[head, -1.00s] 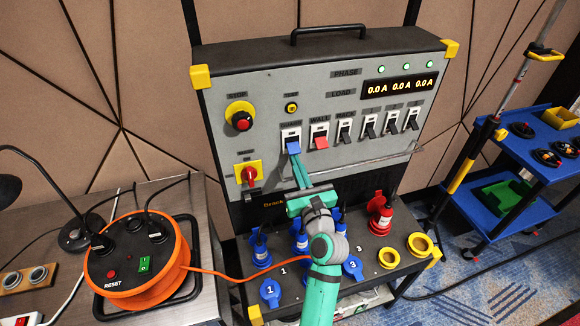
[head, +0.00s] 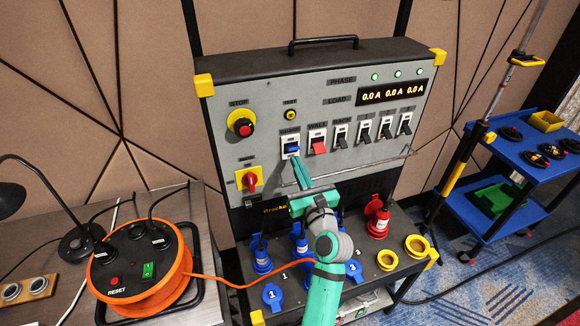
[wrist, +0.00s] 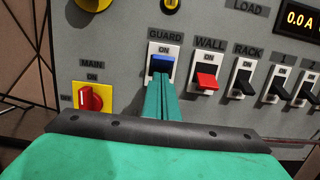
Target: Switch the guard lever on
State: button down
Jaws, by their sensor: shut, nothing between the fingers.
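The guard lever (head: 291,148) is a blue lever in a white switch plate under the GUARD label. In the wrist view the blue lever (wrist: 162,63) sits just below the ON mark, and looks shorter and higher than the down-hanging red lever beside it. My gripper (head: 296,159) is shut and empty, fingers pointing up at the panel. In the wrist view its fingertips (wrist: 162,82) are right under the blue lever and cover the lower part of its plate. I cannot tell whether they touch it.
The red WALL lever (wrist: 205,81) and black RACK lever (wrist: 244,83) are close on the right. The red MAIN knob (wrist: 91,101) is at left. A thin rail (head: 370,163) runs along the panel below the switches. Blue and red plugs (head: 377,221) stand on the shelf below.

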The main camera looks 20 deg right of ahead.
jog(key=s+r, duration=0.4)
jog(key=s, duration=0.4)
jog(key=shift+s+d, duration=0.2)
jog(key=shift+d, duration=0.2)
